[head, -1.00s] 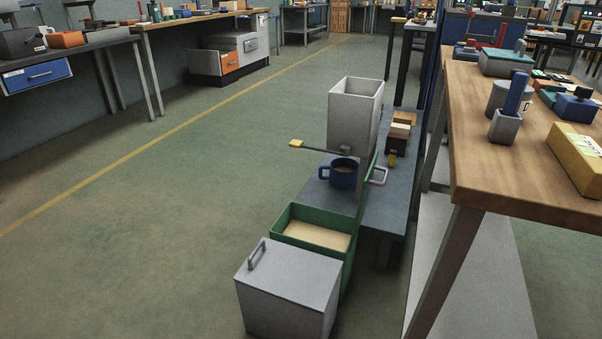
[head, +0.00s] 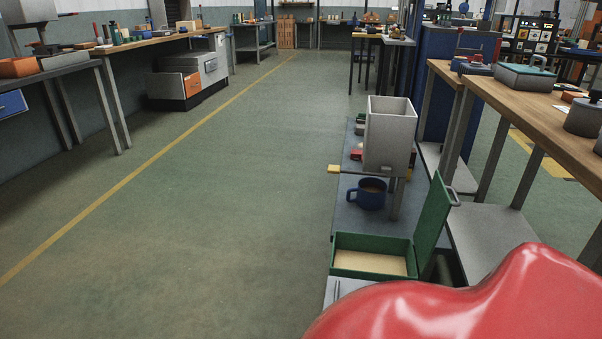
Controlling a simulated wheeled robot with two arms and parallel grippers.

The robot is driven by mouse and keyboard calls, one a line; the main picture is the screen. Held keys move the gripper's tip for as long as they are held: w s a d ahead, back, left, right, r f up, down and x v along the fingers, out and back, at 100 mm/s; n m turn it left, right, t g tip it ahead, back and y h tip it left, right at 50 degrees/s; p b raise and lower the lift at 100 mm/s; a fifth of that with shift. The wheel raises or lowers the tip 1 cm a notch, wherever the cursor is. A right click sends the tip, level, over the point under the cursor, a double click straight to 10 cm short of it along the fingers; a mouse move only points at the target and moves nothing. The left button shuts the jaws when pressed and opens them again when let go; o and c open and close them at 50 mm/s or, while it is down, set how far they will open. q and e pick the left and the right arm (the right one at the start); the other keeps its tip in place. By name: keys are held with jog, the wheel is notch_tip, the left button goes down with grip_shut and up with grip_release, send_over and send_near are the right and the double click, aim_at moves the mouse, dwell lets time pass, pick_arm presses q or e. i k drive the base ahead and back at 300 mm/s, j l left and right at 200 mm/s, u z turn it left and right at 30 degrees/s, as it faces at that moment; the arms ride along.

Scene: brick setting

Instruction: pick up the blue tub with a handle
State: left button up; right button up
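The blue tub with a handle (head: 371,194) stands upright on a low grey bench (head: 348,214), right of the middle of the head view. It is round and open at the top, with brownish contents, and its handle sticks out to the left. A tall light-grey open bin (head: 389,137) on a post is just behind and above it. Neither of my grippers shows in the head view, and nothing is seen touching the tub.
A green box (head: 372,242) with a raised green lid (head: 433,213) is in front of the tub. A yellow-ended bar (head: 334,169) juts left below the bin. A wooden-topped workbench (head: 535,106) stands right. Open floor (head: 200,220) lies left.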

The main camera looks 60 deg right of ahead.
aim_at(366, 194)
jog(key=i+j, duration=0.1)
jog(key=i, duration=0.3)
jog(key=i+j, duration=0.15)
jog(key=i, duration=0.3)
jog(key=i+l+z, duration=0.15)
jog(key=i+z, duration=0.45)
jog(key=z, duration=0.25)
jog(key=i+z, duration=0.4)
jog(key=i+j+z, duration=0.2)
jog(key=z, duration=0.25)
